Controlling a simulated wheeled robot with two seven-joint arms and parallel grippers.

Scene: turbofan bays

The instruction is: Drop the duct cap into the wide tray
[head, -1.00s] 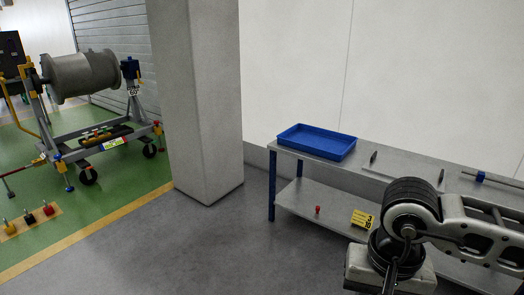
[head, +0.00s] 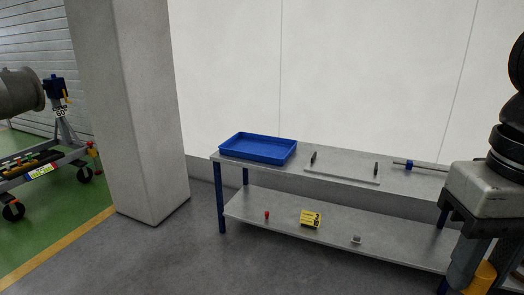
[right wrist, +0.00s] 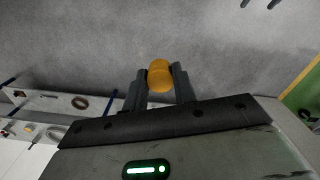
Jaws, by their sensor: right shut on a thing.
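The wide tray is a blue, shallow, empty-looking tray (head: 258,160) on the left end of the grey bench's top, in the head view. My right gripper (head: 478,272) is at the lower right of the head view, in front of the bench's right part and well to the right of the tray. It is shut on an orange, rounded duct cap (head: 481,279). In the right wrist view the duct cap (right wrist: 160,75) sits between the two dark fingertips of the gripper (right wrist: 160,82), with grey floor behind it. My left gripper is not in view.
The grey bench (head: 325,155) has blue legs. A handle-like frame (head: 342,176) and a rod with a blue collar (head: 410,165) are on top. A yellow block (head: 311,218) is on the lower shelf (head: 285,223). A pillar (head: 128,120) stands left; floor between is clear.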

